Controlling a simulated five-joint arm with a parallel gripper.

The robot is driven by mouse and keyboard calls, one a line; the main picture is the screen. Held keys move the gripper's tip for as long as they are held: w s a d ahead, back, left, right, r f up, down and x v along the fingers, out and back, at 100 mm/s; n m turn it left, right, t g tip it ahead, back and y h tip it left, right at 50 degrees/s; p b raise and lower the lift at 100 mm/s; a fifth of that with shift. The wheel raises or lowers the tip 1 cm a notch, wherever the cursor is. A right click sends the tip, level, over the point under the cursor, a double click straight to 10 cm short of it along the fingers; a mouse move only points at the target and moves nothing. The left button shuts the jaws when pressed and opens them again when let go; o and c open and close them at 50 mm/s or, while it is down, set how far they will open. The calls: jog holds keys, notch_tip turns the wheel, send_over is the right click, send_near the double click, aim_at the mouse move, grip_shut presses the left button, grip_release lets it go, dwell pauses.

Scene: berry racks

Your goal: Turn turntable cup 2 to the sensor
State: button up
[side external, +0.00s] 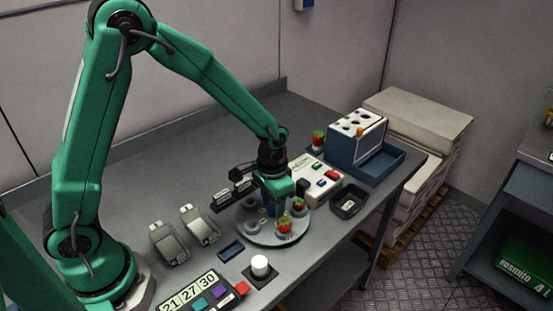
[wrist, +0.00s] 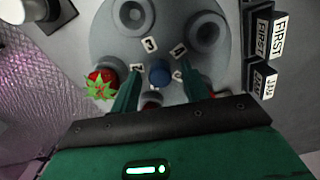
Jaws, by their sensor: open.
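The round grey turntable (side external: 250,234) stands on the bench under my gripper (side external: 271,200). The label 2 (wrist: 137,68) is beside a cup holding a strawberry (wrist: 102,83) at the left. Two cups, the upper cup (wrist: 131,15) and the right cup (wrist: 205,32), look empty. My gripper (wrist: 160,80) is open, with one green finger on each side of the knob; contact cannot be told. More red shows near the fingers, partly hidden. I cannot identify the sensor with certainty.
Labelled black blocks (side external: 222,198) stand left of the turntable, close to it. A white button box (side external: 318,180) and a black tray (side external: 349,200) are right of it. A white cylinder (side external: 260,266) on a dark pad and a number panel (side external: 200,294) are in front.

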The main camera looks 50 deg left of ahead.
jog(key=shift+f, duration=0.25)
grip_shut()
